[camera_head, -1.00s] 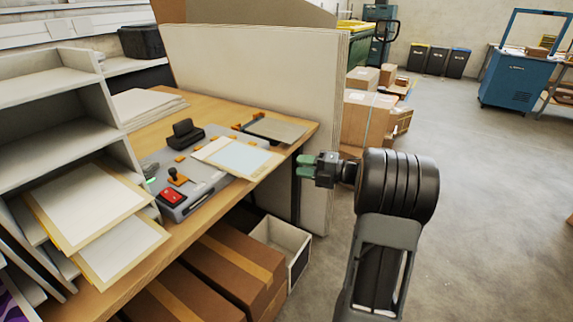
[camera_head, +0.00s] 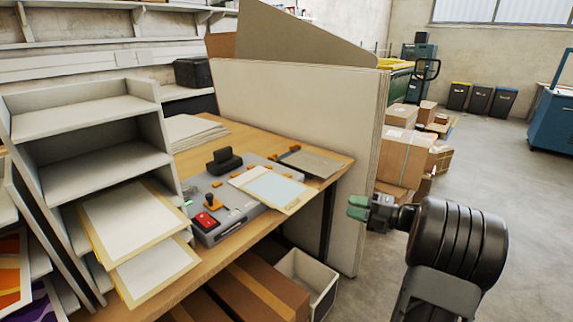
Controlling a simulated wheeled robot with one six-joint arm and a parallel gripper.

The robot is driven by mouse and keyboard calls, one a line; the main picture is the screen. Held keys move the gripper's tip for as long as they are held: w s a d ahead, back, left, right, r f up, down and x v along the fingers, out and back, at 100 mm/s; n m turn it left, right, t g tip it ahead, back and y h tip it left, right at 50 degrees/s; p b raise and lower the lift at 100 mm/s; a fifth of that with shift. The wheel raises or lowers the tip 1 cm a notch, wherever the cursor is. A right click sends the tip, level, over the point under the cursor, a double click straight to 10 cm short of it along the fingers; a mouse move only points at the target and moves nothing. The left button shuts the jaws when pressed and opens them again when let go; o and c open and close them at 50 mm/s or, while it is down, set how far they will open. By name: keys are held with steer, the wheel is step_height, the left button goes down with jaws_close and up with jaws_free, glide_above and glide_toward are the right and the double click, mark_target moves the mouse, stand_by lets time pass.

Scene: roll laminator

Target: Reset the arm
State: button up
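My arm reaches in from the lower right, and my gripper (camera_head: 358,207) points left, just off the right end of the desk and in front of the upright panels. Its two green fingertips show a small gap with nothing between them. The laminator (camera_head: 226,202) sits on the wooden desk (camera_head: 180,283), with a red button (camera_head: 206,220), an orange-based lever and a black block on it. A sheet in a yellowish border (camera_head: 272,188) lies over its right side, apart from my gripper.
A grey shelf unit (camera_head: 95,121) with bordered sheets (camera_head: 131,222) stands at left. Upright panels (camera_head: 300,120) stand behind the desk. Cardboard boxes (camera_head: 408,155) are stacked beyond my gripper. An open bin (camera_head: 307,277) is under the desk.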

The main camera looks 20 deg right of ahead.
steer(key=w+d+f+m+h+p, duration=0.1)
steer(key=d+f+m+h, duration=0.2)
steer(key=d+m+h, duration=0.5)
steer(key=w+d+f+m+h+p, duration=0.15)
steer(key=d+m+h, duration=0.25)
steer(key=m+h, duration=0.65)
steer(key=s+a+r+m+g+y+p, duration=0.35)
steer(key=s+a+m+g+p, duration=0.25)
steer(key=s+a+m+g, duration=0.8)
steer(key=s+a+r+n+t+p, duration=0.2)
steer(key=a+r+t, duration=0.1)
steer(key=a, duration=0.5)
steer(key=s+a+r+n+t+y+p, duration=0.1)
steer(key=s+a+r+n+t, duration=0.1)
steer(key=a+r, duration=0.3)
steer(key=s+a+n, duration=0.1)
steer(key=a, duration=0.3)
steer(key=shift+s+r+t+y+p, duration=0.15)
steer(key=shift+s+t+y+p, duration=0.15)
steer(key=shift+t+p, duration=0.1)
